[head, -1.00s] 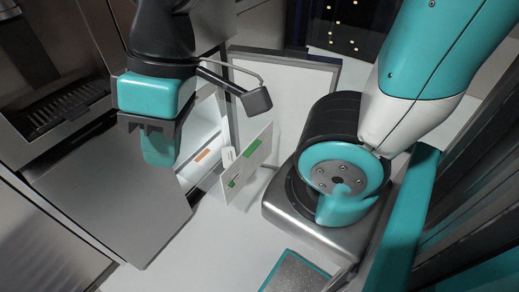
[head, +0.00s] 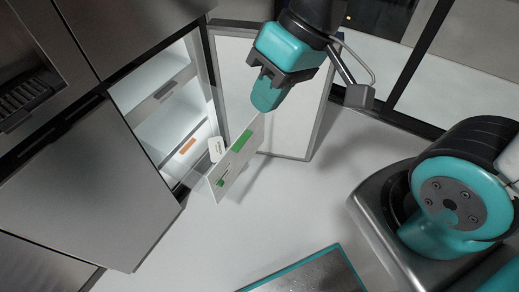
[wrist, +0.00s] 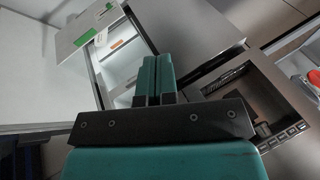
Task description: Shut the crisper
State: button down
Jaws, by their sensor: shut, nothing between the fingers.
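The crisper is a drawer pulled out of the open fridge. Its pale front panel (head: 232,172) has green labels and stands out past the fridge opening in the head view. The panel also shows at the upper left of the wrist view (wrist: 88,32). My gripper (head: 266,103) is shut and empty, with its fingertips near the upper right end of the panel in the head view. I cannot tell whether they touch it. In the wrist view the two teal fingers (wrist: 157,68) are together, to the right of the panel.
The fridge interior (head: 170,115) is lit, with an orange label (head: 188,146) inside. The open fridge door (head: 310,120) stands behind my gripper. A closed steel door (head: 85,190) is at the left. The pale floor (head: 200,245) in front of the crisper is clear.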

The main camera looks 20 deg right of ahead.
jog(key=w+d+f+m+t+b, duration=0.2)
jog(key=w+d+f+m+b, duration=0.3)
jog(key=f, duration=0.8)
jog(key=w+d+f+m+t+b, duration=0.3)
jog(key=w+f+m+b, duration=0.35)
jog(key=f, duration=0.65)
jog(key=w+d+f+m+t+b, duration=0.3)
jog(key=f+b, duration=0.5)
jog(key=f, duration=0.6)
jog(key=w+a+f+b, duration=0.1)
jog(key=w+a+f, duration=0.2)
jog(key=w, duration=0.2)
jog(key=w+a+f+m+g+b, duration=0.1)
jog(key=w+a+f, duration=0.2)
jog(key=w, duration=0.2)
jog(key=shift+w+r, duration=0.1)
jog(key=shift+w, duration=0.05)
